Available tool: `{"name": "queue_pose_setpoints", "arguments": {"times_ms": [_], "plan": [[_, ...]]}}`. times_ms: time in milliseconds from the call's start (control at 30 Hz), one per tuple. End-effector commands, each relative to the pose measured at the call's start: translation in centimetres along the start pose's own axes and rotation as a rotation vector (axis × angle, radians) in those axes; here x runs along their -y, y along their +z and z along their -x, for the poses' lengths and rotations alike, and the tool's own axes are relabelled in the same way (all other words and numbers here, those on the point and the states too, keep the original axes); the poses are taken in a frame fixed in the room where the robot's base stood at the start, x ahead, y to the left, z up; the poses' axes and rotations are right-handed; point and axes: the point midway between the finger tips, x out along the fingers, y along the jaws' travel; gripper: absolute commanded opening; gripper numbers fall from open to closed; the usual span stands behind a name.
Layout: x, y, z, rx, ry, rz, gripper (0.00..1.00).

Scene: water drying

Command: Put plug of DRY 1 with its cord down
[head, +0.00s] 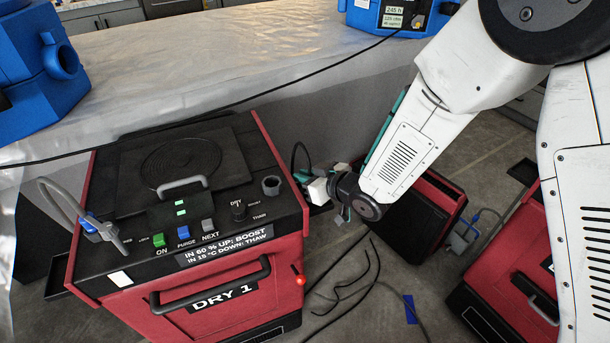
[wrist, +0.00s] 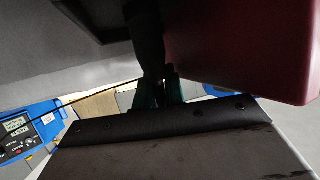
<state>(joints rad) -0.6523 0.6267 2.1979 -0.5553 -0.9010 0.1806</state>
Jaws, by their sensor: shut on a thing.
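DRY 1 (head: 262,305), a red machine with a black top, stands on the floor at the left of the head view. My gripper (head: 306,177) is beside its right rear side, low near the wall. Its teal fingers also show in the wrist view (wrist: 158,92), close together on the lower end of a dark piece (wrist: 147,40), which looks like the plug with its cord. In the head view a dark cord (head: 296,149) loops up beside the fingers. The plug itself is too small and dark to make out clearly.
Another red machine (head: 421,233) stands behind my arm, and a third (head: 508,278) is at the right. Loose black cords (head: 345,287) and a blue strip (head: 410,309) lie on the floor between. A sheet-covered surface (head: 215,65) carries blue devices (head: 30,72) and a long cord.

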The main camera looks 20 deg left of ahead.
Motion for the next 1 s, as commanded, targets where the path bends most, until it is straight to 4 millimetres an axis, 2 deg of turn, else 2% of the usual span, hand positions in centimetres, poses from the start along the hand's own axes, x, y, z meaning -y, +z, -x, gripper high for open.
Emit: {"name": "queue_pose_setpoints", "arguments": {"times_ms": [67,367,467,567,800,1000], "plan": [[0.0,0.1,0.0,0.000,0.000,0.000,0.20],[0.0,-0.1,0.0,0.000,0.000,0.000,0.20],[-0.1,-0.3,0.7,-0.001,0.001,0.000,0.20],[-0.1,-0.3,2.3,-0.001,0.001,-0.001,0.20],[-0.1,-0.3,7.6,-0.001,0.002,0.000,0.20],[-0.1,-0.3,10.9,-0.001,0.002,-0.001,0.20]]}}
